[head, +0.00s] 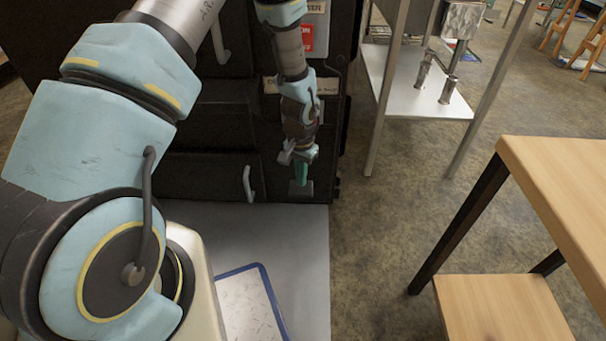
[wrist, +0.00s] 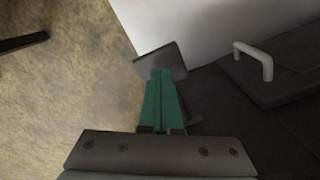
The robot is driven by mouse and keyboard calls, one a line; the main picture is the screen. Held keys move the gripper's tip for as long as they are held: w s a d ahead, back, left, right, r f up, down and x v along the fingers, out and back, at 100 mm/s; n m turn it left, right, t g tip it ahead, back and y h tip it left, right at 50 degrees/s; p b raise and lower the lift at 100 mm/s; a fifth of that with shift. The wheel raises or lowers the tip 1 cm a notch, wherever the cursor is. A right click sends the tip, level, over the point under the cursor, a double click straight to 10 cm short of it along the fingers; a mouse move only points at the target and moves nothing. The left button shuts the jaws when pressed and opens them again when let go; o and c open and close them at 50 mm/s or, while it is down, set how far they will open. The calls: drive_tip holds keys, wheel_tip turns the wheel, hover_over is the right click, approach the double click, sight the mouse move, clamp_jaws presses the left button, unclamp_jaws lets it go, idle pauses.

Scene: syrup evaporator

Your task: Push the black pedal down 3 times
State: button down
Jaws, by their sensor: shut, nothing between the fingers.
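The black pedal (wrist: 161,62) is a small flat dark plate low at the front of the black evaporator cabinet. In the head view the pedal (head: 301,190) shows just under my gripper (head: 302,175). In the wrist view my gripper (wrist: 161,75) has its green fingers together, shut and empty, with the tips over the pedal plate. The fingertips overlap the pedal in both views; I cannot tell whether they touch it or how far the pedal is pressed. Part of the pedal is hidden behind the fingers.
The black cabinet (head: 205,175) with light handles stands right behind the pedal. A grey floor plate (head: 300,240) lies in front of it, with a blue-edged mat (head: 248,300) on it. A wooden table (head: 560,185) stands at right. Bare floor (head: 390,220) lies between.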

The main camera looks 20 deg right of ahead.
sight(301, 188)
idle(0.3)
drive_tip(key=shift+w+d+f+b, duration=0.15)
drive_tip(key=shift+f+b, duration=0.6)
drive_tip(key=shift+f, duration=0.55)
drive_tip(key=shift+w+f+b, duration=0.15)
drive_tip(key=shift+f+b, duration=0.55)
drive_tip(key=shift+f, duration=0.65)
drive_tip(key=shift+w+d+f+b, duration=0.15)
drive_tip(key=shift+f+b, duration=0.6)
drive_tip(key=shift+f, duration=0.55)
drive_tip(key=r+p, duration=0.3)
drive_tip(key=shift+s+a+r, duration=0.15)
drive_tip(key=shift+s+r, duration=0.05)
drive_tip(key=shift+r, duration=0.05)
drive_tip(key=r+p, duration=0.2)
drive_tip(key=r, duration=0.1)
drive_tip(key=s+r+p, duration=0.1)
drive_tip(key=p, duration=0.1)
drive_tip(key=shift+a+r, duration=0.25)
drive_tip(key=shift+r, duration=0.05)
